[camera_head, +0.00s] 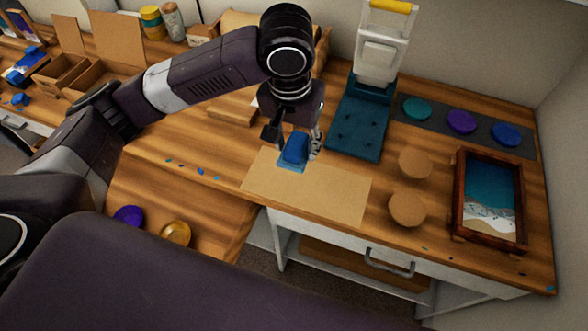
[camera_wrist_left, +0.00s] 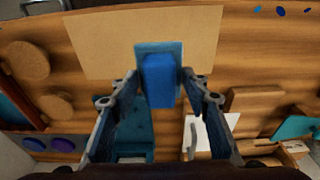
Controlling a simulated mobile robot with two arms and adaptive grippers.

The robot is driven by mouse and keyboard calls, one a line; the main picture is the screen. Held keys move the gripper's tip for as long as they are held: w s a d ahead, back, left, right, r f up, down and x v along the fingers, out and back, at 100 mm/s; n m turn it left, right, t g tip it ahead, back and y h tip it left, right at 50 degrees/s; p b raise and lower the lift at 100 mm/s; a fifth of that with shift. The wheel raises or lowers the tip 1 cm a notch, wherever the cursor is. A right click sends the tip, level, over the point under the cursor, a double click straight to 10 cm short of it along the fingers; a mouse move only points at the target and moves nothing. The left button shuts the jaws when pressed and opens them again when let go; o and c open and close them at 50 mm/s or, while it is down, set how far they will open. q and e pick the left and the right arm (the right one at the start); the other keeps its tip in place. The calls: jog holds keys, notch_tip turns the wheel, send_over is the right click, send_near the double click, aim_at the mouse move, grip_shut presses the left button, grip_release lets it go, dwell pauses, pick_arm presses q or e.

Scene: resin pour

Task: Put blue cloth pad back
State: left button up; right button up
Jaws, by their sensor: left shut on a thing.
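The blue cloth pad (camera_head: 294,150) is a bright blue block above a flatter teal-blue base, at the back edge of a tan sheet (camera_head: 305,191) on the wooden bench. My left gripper (camera_head: 297,146) comes down over it from behind. In the left wrist view the pad (camera_wrist_left: 159,80) sits between the two fingers of my left gripper (camera_wrist_left: 158,88), which is shut on it. I cannot tell whether the pad's base touches the sheet. My right gripper is not in view.
A teal press-like stand (camera_head: 357,121) with a white upright is right of the pad. Coloured discs lie on a dark strip (camera_head: 467,123) at the back right. Blue flecks lie left of the sheet.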

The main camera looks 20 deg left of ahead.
pick_arm(q)
send_over(296, 177)
jog(key=f, duration=0.5)
jog(key=shift+s, duration=0.25)
notch_tip(296, 177, down, 4)
jog(key=shift+r, duration=0.1)
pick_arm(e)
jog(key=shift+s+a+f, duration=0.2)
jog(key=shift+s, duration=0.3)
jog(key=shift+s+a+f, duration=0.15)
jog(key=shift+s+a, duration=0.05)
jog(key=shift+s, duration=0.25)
pick_arm(q)
jog(key=shift+f, duration=0.2)
jog(key=o, duration=1.3)
jog(key=shift+f, duration=0.1)
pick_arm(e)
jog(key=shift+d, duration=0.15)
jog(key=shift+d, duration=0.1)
